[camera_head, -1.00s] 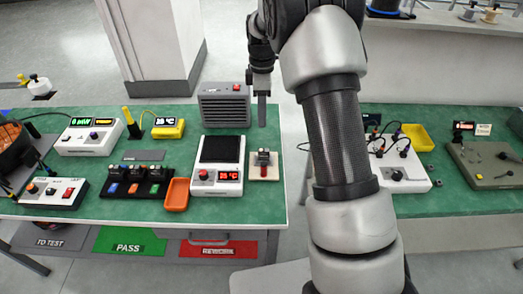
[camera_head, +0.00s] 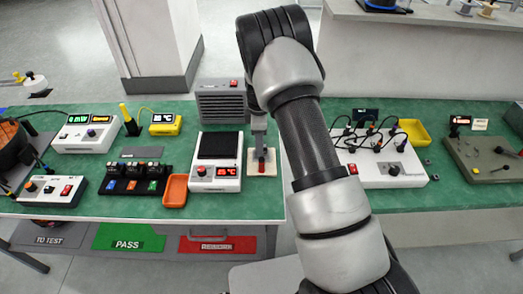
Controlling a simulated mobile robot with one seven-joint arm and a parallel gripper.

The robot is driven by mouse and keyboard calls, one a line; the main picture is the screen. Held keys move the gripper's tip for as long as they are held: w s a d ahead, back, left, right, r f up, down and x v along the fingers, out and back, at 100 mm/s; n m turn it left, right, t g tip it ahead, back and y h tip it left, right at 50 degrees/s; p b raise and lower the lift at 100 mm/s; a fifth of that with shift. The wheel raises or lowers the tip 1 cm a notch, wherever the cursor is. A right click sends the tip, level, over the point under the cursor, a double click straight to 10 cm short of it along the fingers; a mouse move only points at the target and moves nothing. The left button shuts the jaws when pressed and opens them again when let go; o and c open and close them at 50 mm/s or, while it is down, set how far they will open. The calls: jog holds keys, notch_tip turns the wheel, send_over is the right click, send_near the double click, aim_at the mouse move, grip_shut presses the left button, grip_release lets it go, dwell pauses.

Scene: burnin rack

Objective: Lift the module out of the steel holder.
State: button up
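The steel holder sits on a pale square plate (camera_head: 262,170) at the right end of the left bench. A small red part, seemingly the module (camera_head: 262,167), shows at the plate's middle, just under my gripper (camera_head: 259,148). My gripper points down over it from behind, with its tips at or very near its top. The gripper and arm cover most of the holder. I cannot tell whether the fingers touch the module or whether they are open or shut.
A white device with a black top plate and red display (camera_head: 217,178) stands close on the left. A grey vented box (camera_head: 220,105) is behind it. An orange tray (camera_head: 175,191) lies further left. A white box with cables (camera_head: 385,170) is right of my arm.

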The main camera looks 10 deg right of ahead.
jog(key=shift+f, duration=0.9)
jog(key=shift+c, duration=0.4)
grip_shut()
jog(key=shift+r, duration=0.1)
